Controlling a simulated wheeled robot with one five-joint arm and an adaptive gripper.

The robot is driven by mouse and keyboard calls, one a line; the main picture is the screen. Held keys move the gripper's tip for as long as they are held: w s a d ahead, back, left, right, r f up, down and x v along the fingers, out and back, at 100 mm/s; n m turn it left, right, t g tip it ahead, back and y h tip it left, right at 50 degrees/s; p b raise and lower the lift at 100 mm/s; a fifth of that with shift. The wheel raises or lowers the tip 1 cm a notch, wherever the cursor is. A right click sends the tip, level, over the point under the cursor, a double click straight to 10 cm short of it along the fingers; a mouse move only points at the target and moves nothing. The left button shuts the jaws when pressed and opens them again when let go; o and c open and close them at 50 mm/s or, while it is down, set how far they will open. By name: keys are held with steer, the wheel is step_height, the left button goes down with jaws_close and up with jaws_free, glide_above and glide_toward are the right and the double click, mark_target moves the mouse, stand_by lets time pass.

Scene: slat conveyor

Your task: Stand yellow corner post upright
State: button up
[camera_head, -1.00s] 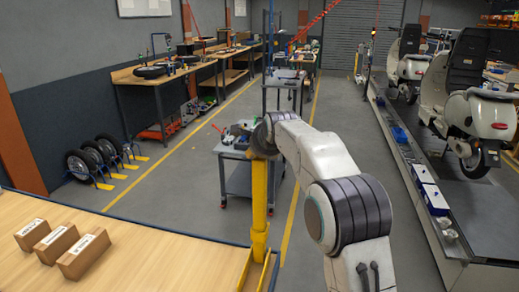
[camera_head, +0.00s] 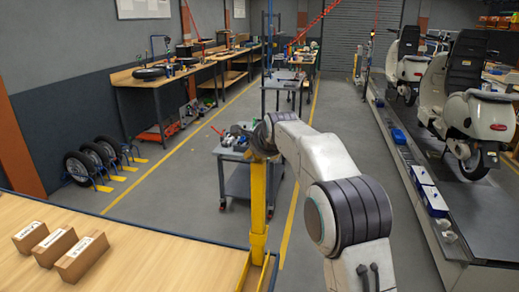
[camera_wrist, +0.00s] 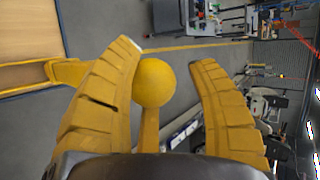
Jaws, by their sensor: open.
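The yellow corner post (camera_head: 258,203) shows in the head view as an upright-looking yellow shape at the table's far right corner, below my wrist. Its upper part and my yellow fingers blend there, so I cannot tell where one ends. In the wrist view a yellow ball (camera_wrist: 155,82) on a yellow stem (camera_wrist: 150,131) sits between the two fingers of my gripper (camera_wrist: 168,60). The gripper is open, with gaps beside the ball. A yellow bracket-like piece (camera_wrist: 66,71) at the table edge runs behind the left finger. I cannot tell how it joins the ball.
The wooden table (camera_head: 150,262) carries three cardboard boxes (camera_head: 83,256) at its left. A grey cart (camera_head: 247,182) stands behind my gripper. A conveyor (camera_head: 467,215) with scooters (camera_head: 468,110) runs along the right.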

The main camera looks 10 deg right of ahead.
steer(key=a+v, duration=0.1)
steer(key=v, duration=1.1)
steer(key=shift+d, duration=0.45)
